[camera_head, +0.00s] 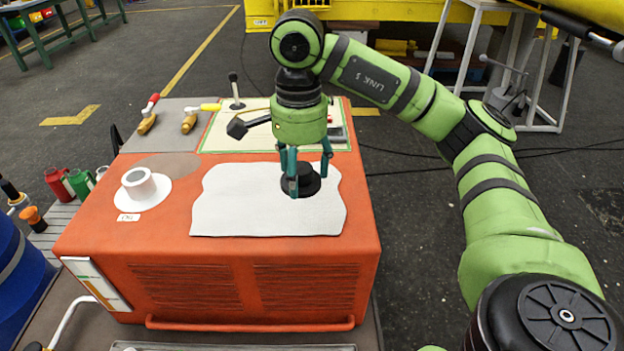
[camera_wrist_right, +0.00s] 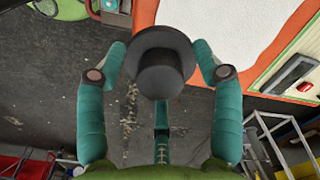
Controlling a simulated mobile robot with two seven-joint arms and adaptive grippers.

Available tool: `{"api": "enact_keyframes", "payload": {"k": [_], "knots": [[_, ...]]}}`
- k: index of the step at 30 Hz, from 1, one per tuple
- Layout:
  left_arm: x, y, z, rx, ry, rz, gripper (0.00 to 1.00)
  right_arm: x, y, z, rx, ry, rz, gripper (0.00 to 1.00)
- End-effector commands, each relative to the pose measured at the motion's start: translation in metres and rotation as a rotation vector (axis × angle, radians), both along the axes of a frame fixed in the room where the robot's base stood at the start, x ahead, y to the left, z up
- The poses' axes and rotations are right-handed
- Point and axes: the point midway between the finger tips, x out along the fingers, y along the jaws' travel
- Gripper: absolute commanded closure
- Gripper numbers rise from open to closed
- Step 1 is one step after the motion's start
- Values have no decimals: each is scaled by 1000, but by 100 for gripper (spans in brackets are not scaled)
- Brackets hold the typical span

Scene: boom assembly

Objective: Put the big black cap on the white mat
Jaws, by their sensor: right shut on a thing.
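My right gripper (camera_head: 308,174) is shut on the big black cap (camera_head: 301,187), a round black piece with a wide brim. In the right wrist view the cap (camera_wrist_right: 160,66) sits between the teal fingers. The white mat (camera_head: 237,207) lies on top of the orange box and has wavy side edges. In the head view the cap appears over the mat's right part; I cannot tell whether it touches the mat. The mat also shows at upper right in the right wrist view (camera_wrist_right: 212,27), beside the cap. My left gripper is not in view.
The orange box (camera_head: 215,283) carries a white cup-like piece on a disc (camera_head: 141,188) left of the mat. Behind the mat are a green-edged panel (camera_head: 222,135), a black-headed hammer (camera_head: 238,127) and yellow-handled tools (camera_head: 190,122). The mat's left part is bare.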

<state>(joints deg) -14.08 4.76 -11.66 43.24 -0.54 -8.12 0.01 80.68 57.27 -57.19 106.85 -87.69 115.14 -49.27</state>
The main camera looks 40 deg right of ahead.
Motion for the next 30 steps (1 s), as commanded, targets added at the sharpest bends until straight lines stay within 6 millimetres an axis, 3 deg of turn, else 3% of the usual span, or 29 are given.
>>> {"api": "enact_keyframes", "payload": {"k": [5, 10, 18, 26, 30], "knots": [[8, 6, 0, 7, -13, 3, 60, 13, 7, -9, 4, 2, 6, 70], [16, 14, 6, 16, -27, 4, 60, 50, 10, -29, 3, 3, 4, 70], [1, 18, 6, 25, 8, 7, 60, 104, 14, -61, 2, 0, 4, 70], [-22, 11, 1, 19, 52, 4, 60, 117, 15, -74, 0, 0, 6, 70], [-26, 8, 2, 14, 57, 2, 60, 116, 15, -92, 1, 3, 6, 70]]}}
